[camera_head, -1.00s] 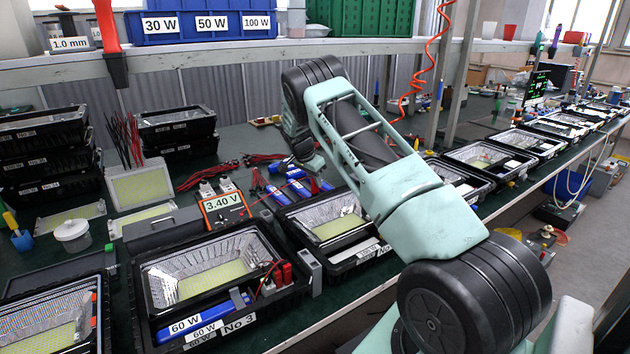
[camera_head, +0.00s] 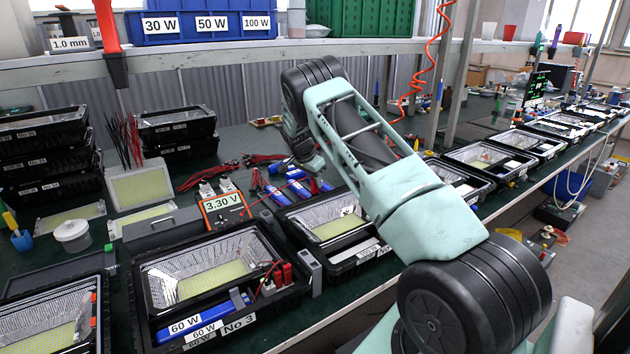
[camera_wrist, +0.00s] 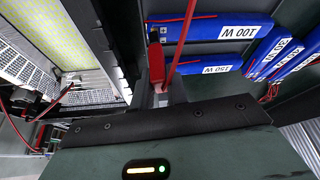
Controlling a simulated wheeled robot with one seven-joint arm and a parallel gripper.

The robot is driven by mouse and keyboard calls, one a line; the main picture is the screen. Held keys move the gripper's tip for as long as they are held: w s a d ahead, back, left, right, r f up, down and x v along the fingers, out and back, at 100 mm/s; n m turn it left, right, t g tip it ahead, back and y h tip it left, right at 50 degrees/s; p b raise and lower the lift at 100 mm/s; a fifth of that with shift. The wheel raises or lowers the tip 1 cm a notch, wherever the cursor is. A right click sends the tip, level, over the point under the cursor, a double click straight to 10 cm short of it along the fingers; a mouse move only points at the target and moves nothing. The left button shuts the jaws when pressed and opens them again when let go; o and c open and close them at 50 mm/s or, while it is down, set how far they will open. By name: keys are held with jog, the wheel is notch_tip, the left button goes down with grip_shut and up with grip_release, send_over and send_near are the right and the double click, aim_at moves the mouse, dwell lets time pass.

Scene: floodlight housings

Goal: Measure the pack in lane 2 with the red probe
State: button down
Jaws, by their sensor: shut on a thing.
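My gripper (camera_wrist: 160,98) is shut on the red probe (camera_wrist: 157,62) in the wrist view. The probe's dark tip is close to the left end of a blue pack marked 100 W (camera_wrist: 205,29); I cannot tell whether it touches. A blue pack marked 150 W (camera_wrist: 208,66) lies beside the probe, and more blue packs (camera_wrist: 288,60) lie to the right. In the head view, blue packs (camera_head: 297,188) lie below my arm's end, where the arm partly hides them. Lane numbers cannot be read. The orange meter (camera_head: 224,210) reads 3.30 V.
An open housing marked No 3 (camera_head: 205,265) stands at the front, with another housing (camera_head: 325,220) to its right. An LED panel in a housing (camera_wrist: 75,40) is close at left in the wrist view. Red leads (camera_head: 210,172) lie behind the meter. Stacked housings (camera_head: 45,150) stand at left.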

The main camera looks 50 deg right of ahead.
jog(key=shift+r+p, duration=1.75)
jog(key=shift+r, duration=1.8)
